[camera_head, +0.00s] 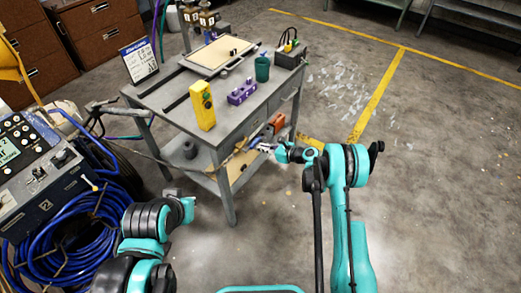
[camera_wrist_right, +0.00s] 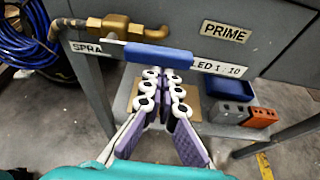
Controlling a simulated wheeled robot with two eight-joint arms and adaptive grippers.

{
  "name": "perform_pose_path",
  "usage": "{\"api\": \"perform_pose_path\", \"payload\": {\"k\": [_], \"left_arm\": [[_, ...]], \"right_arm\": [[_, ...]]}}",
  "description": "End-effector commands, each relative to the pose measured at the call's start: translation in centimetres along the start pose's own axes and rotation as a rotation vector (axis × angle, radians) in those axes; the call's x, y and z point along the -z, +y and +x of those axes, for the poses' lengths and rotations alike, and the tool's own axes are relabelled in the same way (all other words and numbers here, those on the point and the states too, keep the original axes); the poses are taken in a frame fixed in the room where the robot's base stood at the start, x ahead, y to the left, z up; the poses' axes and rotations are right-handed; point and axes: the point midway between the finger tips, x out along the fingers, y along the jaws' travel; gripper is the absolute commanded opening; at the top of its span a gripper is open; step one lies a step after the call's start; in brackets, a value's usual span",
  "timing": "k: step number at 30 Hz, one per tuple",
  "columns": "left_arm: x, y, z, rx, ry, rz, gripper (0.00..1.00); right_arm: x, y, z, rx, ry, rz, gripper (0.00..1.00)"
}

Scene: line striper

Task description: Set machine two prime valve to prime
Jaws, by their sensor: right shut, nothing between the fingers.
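The valve shows in the right wrist view as a brass body (camera_wrist_right: 110,26) on a pipe, with a lever whose blue sleeve (camera_wrist_right: 158,55) lies nearly level and points right. A PRIME label (camera_wrist_right: 226,32) is up and right of the sleeve. A partly covered label starting "SPRA" (camera_wrist_right: 87,48) is at the lever's left end. My right gripper (camera_wrist_right: 161,76) is shut and empty, its fingertips just below the sleeve in the picture; I cannot tell whether they touch. In the head view the right gripper (camera_head: 264,148) is at the workbench's near right side.
The grey workbench (camera_head: 150,98) carries a yellow box (camera_head: 201,106), a purple block (camera_head: 242,92) and a green cup (camera_head: 262,69). A machine marked 2 (camera_head: 42,175) and coiled blue hose (camera_head: 75,235) stand at left. The floor at right is clear.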

Motion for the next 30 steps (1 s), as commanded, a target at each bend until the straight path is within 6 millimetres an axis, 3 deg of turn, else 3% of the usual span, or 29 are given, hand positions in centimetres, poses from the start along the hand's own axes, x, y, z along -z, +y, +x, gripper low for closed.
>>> {"api": "perform_pose_path", "payload": {"k": [11,14,19,24,30], "left_arm": [[0.0,0.0,0.0,0.000,0.000,0.000,0.00],[0.0,0.0,0.0,0.000,0.000,0.000,0.00],[0.0,0.0,0.0,0.000,0.000,0.000,0.00],[1.1,0.0,-1.6,0.000,0.000,0.000,0.00],[1.8,0.0,-2.5,0.000,0.000,0.000,0.00]], "right_arm": [[-0.7,-0.2,-0.1,0.001,-0.015,0.012,0.00],[0.2,-0.3,0.3,0.000,-0.013,0.012,0.00],[3.6,-0.7,1.5,-0.001,-0.004,0.009,0.00],[3.4,-0.7,-2.9,0.001,-0.002,0.009,0.00],[3.6,-0.5,-6.7,0.000,-0.001,0.008,0.00]]}}
